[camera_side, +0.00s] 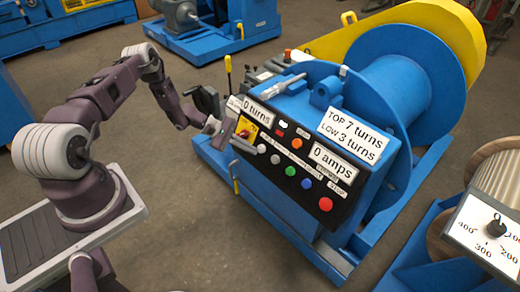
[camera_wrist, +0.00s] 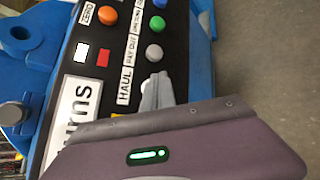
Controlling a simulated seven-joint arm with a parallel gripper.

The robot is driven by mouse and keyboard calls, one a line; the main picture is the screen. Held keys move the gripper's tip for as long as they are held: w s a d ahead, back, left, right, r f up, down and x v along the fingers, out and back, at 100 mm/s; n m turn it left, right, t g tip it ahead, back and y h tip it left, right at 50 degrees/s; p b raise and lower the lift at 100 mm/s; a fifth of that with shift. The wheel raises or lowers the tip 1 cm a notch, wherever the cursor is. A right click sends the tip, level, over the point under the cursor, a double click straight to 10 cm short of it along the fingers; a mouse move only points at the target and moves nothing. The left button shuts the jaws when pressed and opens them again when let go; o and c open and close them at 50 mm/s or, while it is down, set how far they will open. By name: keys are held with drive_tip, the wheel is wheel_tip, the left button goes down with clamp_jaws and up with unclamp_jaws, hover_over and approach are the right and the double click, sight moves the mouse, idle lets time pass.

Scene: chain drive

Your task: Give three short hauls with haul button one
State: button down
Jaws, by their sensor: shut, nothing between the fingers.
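My gripper (camera_side: 226,132) is shut and empty at the left end of the winch's black control panel. In the wrist view its grey fingers (camera_wrist: 157,92) are close together beside the HAUL label (camera_wrist: 125,79). The fingers hide the panel spot there; contact with a button cannot be told. In the side view a pale button (camera_side: 262,149), apparently the haul button, stands first in the lower row, just right of my gripper. The turns display (camera_side: 257,111) reads "0 turns" and the amps display (camera_side: 331,161) reads "0 amps". A sign (camera_side: 355,130) reads "TOP 7 turns, LOW 3 turns".
Along the row sit a grey button (camera_side: 275,159) by the PAY OUT label, a green button (camera_side: 290,171), a blue button (camera_side: 306,183) and a red stop button (camera_side: 325,204). An orange button (camera_side: 297,144) sits above. The blue drum (camera_side: 400,90) stands behind. Floor in front is clear.

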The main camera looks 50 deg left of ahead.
drive_tip(key=shift+w+f, duration=0.1)
drive_tip(key=shift+w+f, duration=0.1)
drive_tip(key=shift+w, duration=0.2)
drive_tip(key=shift+w+f, duration=0.2)
drive_tip(key=shift+w, duration=0.25)
idle(2.6)
drive_tip(key=shift+s, duration=0.1)
idle(1.4)
drive_tip(key=shift+s+r, duration=0.4)
drive_tip(key=shift+s, duration=0.35)
drive_tip(key=s, duration=0.1)
drive_tip(key=s+r, duration=0.1)
drive_tip(key=s, duration=0.1)
drive_tip(key=s+r, duration=0.1)
drive_tip(key=shift+s+r, duration=0.1)
drive_tip(key=shift+s, duration=0.15)
